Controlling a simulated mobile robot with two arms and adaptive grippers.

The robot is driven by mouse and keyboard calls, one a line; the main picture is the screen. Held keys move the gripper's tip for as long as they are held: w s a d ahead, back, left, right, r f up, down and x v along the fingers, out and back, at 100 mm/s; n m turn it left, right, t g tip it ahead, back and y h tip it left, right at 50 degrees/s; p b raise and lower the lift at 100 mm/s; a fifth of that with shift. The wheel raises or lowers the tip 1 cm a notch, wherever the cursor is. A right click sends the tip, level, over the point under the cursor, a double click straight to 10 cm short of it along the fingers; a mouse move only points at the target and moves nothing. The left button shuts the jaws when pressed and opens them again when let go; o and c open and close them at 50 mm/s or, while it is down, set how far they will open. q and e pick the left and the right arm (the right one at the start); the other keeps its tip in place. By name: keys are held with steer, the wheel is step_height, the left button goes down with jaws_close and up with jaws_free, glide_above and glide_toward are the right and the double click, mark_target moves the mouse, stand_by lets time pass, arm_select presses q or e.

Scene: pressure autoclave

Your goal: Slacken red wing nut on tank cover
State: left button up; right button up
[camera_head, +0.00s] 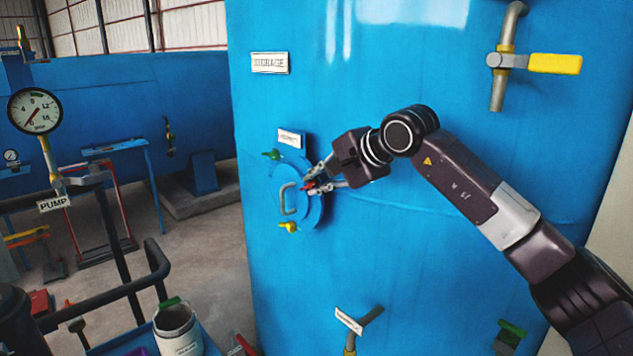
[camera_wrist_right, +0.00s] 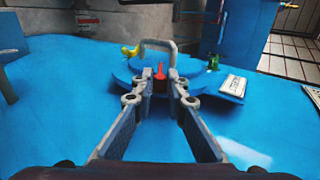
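The tank cover (camera_head: 313,212) is a round blue disc with a grey handle (camera_head: 286,199) on the big blue tank. The red wing nut (camera_head: 309,186) is at the cover's right edge; it also shows in the right wrist view (camera_wrist_right: 160,72). My right gripper (camera_head: 315,181) reaches it from the right, its fingertips (camera_wrist_right: 160,84) on either side of the nut with little gap, apparently closed on it. The fingers hide part of the nut. A green wing nut (camera_head: 271,154) and a yellow wing nut (camera_head: 288,227) sit elsewhere on the cover's edge. My left gripper is not in view.
A label plate (camera_head: 291,138) sticks out above the cover. A pipe with a yellow-handled valve (camera_head: 555,63) is at the upper right. A tagged pipe (camera_head: 368,318) juts out below. A pressure gauge (camera_head: 35,110) and black railing (camera_head: 100,302) stand at the left.

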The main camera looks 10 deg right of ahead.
steer(key=o, duration=0.4)
steer(key=shift+o, duration=0.2)
